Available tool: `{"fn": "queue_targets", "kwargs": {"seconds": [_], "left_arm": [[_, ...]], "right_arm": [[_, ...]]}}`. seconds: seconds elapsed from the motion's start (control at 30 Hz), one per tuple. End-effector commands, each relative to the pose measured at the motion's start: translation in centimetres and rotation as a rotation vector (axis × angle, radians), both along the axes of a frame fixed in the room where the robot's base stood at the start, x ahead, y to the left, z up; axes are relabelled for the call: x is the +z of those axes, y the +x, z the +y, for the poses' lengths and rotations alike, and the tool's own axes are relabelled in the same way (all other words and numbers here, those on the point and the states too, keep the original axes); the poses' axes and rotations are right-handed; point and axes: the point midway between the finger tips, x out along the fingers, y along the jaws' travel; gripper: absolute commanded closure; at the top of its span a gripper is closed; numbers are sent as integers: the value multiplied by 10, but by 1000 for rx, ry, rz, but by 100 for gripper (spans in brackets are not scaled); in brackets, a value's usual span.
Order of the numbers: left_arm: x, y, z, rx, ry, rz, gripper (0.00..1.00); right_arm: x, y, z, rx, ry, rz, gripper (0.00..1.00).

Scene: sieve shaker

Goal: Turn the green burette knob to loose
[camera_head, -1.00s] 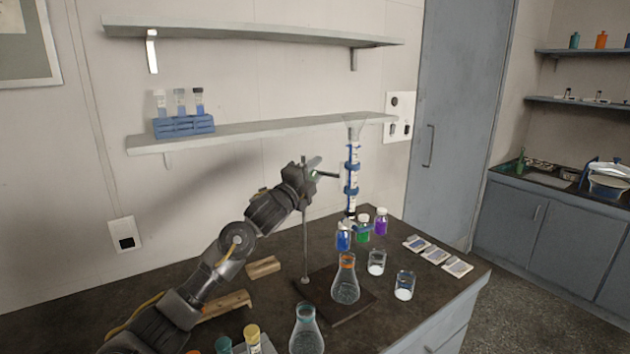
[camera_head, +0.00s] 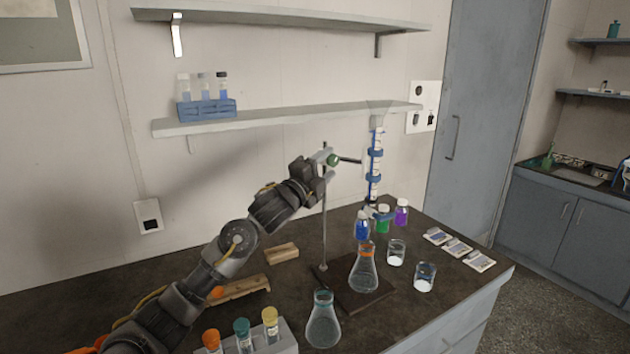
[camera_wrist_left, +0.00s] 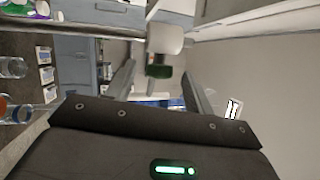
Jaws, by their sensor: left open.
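The green burette knob (camera_head: 333,160) sits on the burette stand's clamp, at the top of the thin metal rod (camera_head: 324,215). In the left wrist view the green knob (camera_wrist_left: 158,71) shows below a pale round clamp part, between my two fingers. My left gripper (camera_head: 327,167) is open, with its fingers either side of the knob; I cannot tell whether they touch it. The burette (camera_head: 375,160), with blue clamps, stands upright to the right of the knob. My right gripper is not in view.
An orange-collared flask (camera_head: 364,272) stands on the dark stand base (camera_head: 345,297). Blue, green and purple bottles, two beakers and several small packets lie to the right. A shelf (camera_head: 290,117) runs above the gripper. A wooden block (camera_head: 282,253) lies below the arm.

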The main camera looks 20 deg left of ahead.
Motion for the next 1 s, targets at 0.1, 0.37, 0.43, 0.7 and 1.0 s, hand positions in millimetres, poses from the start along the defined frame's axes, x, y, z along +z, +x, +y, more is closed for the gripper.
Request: {"fn": "queue_targets", "kwargs": {"seconds": [0.1, 0.37, 0.43, 0.7, 1.0], "left_arm": [[-10, -22, 7, 1, 3, 0, 47], [-15, -52, 16, 0, 1, 1, 47], [-15, -54, 17, 0, 1, 1, 47], [-14, -55, 17, 0, 0, 1, 47], [13, -55, 16, 0, -3, 4, 47]], "right_arm": [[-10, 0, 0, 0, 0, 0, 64], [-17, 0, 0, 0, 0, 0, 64], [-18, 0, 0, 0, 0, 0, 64], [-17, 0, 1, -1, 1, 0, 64], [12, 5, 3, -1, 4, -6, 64]]}}
